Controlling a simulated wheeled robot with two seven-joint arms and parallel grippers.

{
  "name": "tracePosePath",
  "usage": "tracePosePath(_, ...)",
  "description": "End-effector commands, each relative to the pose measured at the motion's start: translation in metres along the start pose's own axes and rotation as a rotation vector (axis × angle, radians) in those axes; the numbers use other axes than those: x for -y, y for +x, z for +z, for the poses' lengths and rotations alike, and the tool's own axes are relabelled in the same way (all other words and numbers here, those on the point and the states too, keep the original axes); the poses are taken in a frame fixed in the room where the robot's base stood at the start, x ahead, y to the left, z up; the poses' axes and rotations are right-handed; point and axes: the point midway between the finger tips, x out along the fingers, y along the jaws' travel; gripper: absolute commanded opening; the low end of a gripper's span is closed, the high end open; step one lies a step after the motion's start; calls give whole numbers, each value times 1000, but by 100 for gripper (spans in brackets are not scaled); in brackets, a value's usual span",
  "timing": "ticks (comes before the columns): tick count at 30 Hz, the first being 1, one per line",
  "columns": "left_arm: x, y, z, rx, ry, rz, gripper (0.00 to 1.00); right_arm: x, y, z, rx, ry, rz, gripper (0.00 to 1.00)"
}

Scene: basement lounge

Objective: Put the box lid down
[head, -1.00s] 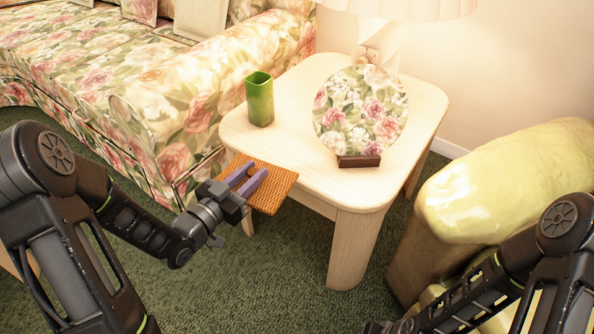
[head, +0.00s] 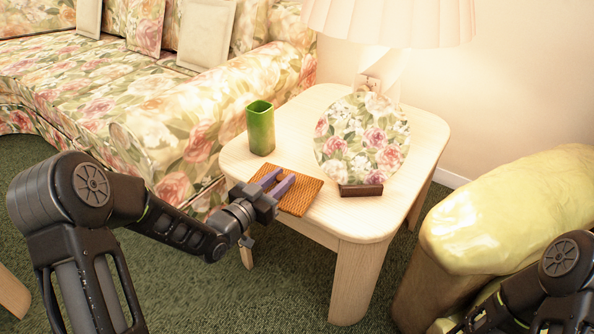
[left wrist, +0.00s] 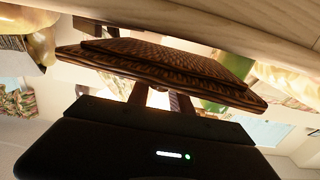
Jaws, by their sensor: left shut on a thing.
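The box lid is a flat orange-brown woven square (head: 302,194), seen at the front edge of the pale wooden side table (head: 225,150). My left gripper (head: 280,184), with purple fingers, is shut on the lid. In the left wrist view the lid (left wrist: 160,62) fills the upper middle, with the fingers on it and the pale table edge close beyond. I cannot tell whether the lid touches the tabletop. My right gripper is out of view; only part of my right arm shows at the lower right.
A green cup (head: 261,130) stands left of the lid. A round floral plate (head: 362,140) stands upright on a dark base (head: 361,190) to its right. A lamp (head: 385,70) is behind. A floral sofa (head: 130,90) is left, and a yellow-topped seat (head: 500,215) right.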

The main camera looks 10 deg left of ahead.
Motion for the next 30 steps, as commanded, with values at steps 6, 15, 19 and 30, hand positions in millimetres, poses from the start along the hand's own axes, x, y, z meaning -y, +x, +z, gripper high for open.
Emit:
tracePosePath(6, 0, 31, 0, 0, 0, 0, 0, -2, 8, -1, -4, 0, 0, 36)
tracePosePath(15, 0, 32, -1, 0, 0, -1, 0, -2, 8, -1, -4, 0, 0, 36)
tracePosePath(19, 0, 41, 0, -2, 1, 0, 0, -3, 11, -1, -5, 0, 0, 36)
tracePosePath(30, 0, 71, 6, 0, 1, -1, 0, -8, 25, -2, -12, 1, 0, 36)
